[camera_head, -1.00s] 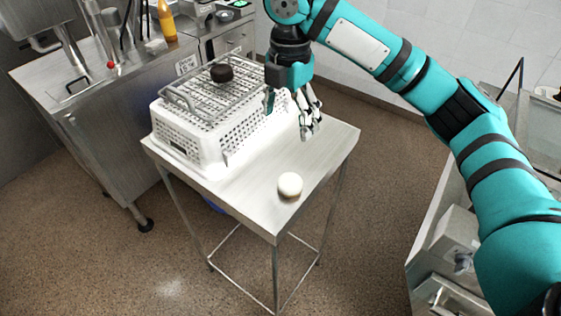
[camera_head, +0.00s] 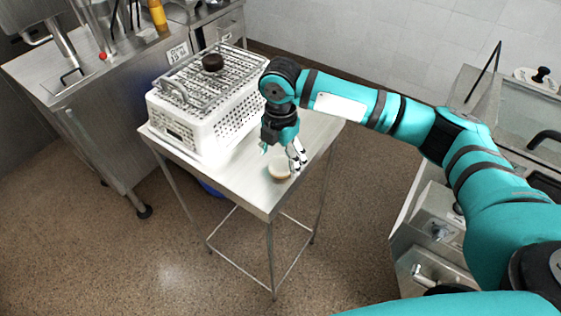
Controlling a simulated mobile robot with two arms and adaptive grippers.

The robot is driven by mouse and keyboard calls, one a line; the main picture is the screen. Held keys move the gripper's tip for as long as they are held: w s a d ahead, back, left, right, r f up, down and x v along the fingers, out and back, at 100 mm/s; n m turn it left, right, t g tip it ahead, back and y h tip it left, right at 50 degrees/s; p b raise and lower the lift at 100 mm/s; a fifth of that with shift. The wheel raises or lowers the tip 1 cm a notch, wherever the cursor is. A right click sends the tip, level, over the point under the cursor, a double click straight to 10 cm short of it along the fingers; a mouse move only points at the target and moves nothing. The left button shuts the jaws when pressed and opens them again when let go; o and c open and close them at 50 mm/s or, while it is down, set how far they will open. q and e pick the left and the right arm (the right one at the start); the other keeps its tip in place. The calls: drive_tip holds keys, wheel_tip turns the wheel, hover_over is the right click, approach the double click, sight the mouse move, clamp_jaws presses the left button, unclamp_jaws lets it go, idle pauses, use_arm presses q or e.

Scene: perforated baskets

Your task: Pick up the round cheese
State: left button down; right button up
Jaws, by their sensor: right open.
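The round cheese (camera_head: 278,173) is a small pale disc with a tan side, lying on the steel table (camera_head: 238,178) near its front corner. My right gripper (camera_head: 296,160) points down just behind and to the right of the cheese. Its fingers are open and cover part of the cheese's upper right edge. I cannot tell whether they touch it. My left gripper is not in view.
A white perforated basket (camera_head: 215,128) with a wire rack (camera_head: 200,75) on top fills the back left of the table. A dark round item (camera_head: 212,62) sits on the rack. Steel counters stand at left and right.

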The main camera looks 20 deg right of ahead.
wheel_tip(320, 180, down, 2)
drive_tip(key=shift+f, duration=0.2)
drive_tip(key=c, duration=1.3)
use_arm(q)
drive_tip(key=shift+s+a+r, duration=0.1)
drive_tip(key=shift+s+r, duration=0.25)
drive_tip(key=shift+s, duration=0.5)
use_arm(e)
drive_tip(key=shift+c, duration=0.4)
